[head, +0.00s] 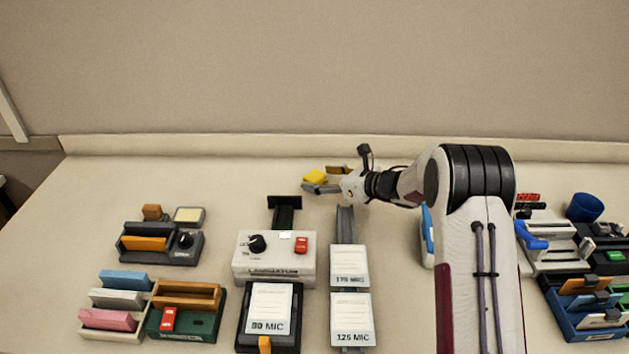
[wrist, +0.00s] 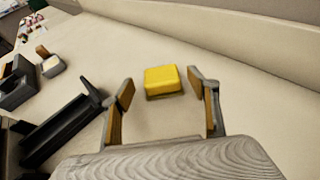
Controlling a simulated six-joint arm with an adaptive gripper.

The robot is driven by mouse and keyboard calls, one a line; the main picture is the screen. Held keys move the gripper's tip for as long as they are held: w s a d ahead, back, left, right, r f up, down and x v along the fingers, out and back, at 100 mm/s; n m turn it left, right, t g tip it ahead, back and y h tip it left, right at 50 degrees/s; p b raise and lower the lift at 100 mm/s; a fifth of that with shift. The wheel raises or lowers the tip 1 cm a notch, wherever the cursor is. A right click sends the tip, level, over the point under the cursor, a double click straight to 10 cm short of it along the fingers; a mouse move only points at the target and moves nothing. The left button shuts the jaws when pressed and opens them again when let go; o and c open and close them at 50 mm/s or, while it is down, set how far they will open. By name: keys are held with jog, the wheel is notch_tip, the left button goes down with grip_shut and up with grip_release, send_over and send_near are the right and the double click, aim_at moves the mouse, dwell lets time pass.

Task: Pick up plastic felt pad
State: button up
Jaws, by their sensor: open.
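A small yellow block, which looks like the felt pad (wrist: 163,80), lies on the table in the wrist view. In the head view the yellow pad (head: 315,177) is near the back of the table, left of my arm. My gripper (wrist: 163,88) is open, its two fingers with orange-brown inner pads standing to the left and right of the yellow pad. The pad shows between and slightly beyond the fingertips, with gaps on both sides. In the head view my gripper (head: 325,179) reaches left at the pad, partly overlapping it.
A laminator (head: 275,258) with a black rear support (head: 285,213) stands in front of the pad. Pouch stacks (head: 350,265) stand beside it. A black holder (head: 160,244) and a tray of coloured blocks (head: 115,303) are at left. The wall edge runs behind; table around the pad is clear.

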aim_at(317, 176)
jog(key=shift+x, duration=1.6)
jog(key=shift+w+r, duration=0.1)
jog(key=c, duration=1.1)
